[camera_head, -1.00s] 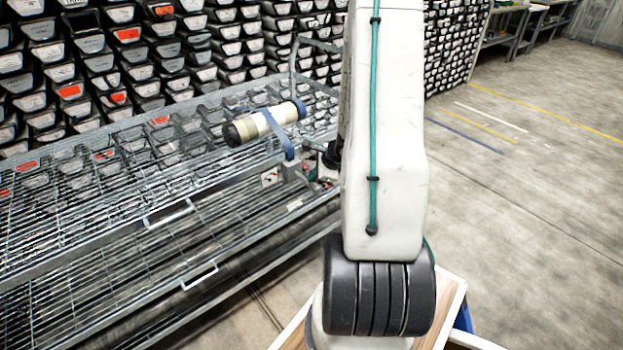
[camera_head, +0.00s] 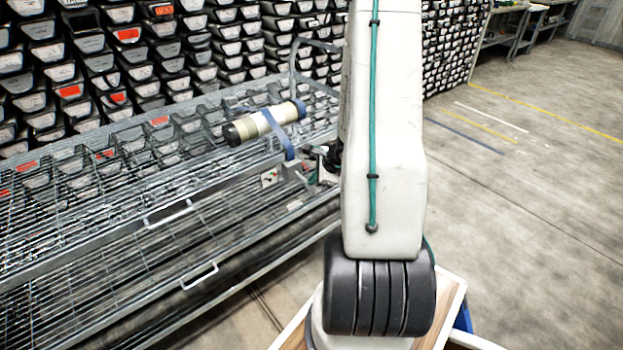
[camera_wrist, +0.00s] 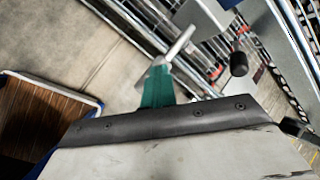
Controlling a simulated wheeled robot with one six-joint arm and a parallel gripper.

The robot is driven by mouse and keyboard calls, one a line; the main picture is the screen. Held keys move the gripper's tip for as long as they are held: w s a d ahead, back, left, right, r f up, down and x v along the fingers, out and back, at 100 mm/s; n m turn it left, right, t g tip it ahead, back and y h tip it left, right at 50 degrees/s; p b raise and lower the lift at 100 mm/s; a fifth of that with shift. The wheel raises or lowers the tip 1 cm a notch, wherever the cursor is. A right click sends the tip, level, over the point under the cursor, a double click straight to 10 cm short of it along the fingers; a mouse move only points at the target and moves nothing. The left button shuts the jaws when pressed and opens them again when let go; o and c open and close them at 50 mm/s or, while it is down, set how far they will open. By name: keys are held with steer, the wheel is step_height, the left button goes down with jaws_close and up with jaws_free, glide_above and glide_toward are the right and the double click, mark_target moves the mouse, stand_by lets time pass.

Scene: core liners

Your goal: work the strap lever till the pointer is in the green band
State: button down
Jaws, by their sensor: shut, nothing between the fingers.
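The core liner (camera_head: 264,123), a pale cylinder with a dark end, lies on the mesh rack with a blue strap (camera_head: 287,147) over it. The strap runs down to a grey bracket (camera_head: 291,170) at the rack's front edge. In the wrist view, my gripper (camera_wrist: 158,72) shows teal fingers, shut and empty. A slim grey bar (camera_wrist: 180,43), perhaps the strap lever, is just beyond the fingertips; I cannot tell whether they touch. A black knob (camera_wrist: 239,64) is to the right. A small pale panel (camera_head: 269,178), perhaps the gauge, is left of the bracket; its pointer is unreadable.
The mesh rack (camera_head: 120,215) fills the left, with handles on its front edge. Stacked core trays (camera_head: 95,45) stand behind it. My arm hides the area right of the bracket. Open floor (camera_head: 530,210) lies to the right.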

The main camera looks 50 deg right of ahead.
steer(key=shift+s+f, duration=0.15)
steer(key=shift+f, duration=0.55)
stand_by(0.5)
steer(key=shift+r, duration=0.1)
stand_by(0.4)
steer(key=shift+w+d+r, duration=0.1)
steer(key=shift+w+r, duration=0.1)
steer(key=shift+r, duration=0.7)
steer(key=shift+w+a+r, duration=0.1)
steer(key=shift+w+r, duration=0.1)
steer(key=shift+r, duration=0.7)
steer(key=shift+w+d+r, duration=0.1)
steer(key=shift+w+r, duration=0.1)
steer(key=shift+r, duration=0.7)
steer(key=r, duration=0.2)
steer(key=w+r, duration=0.1)
steer(key=r, duration=0.2)
steer(key=shift+d, duration=0.1)
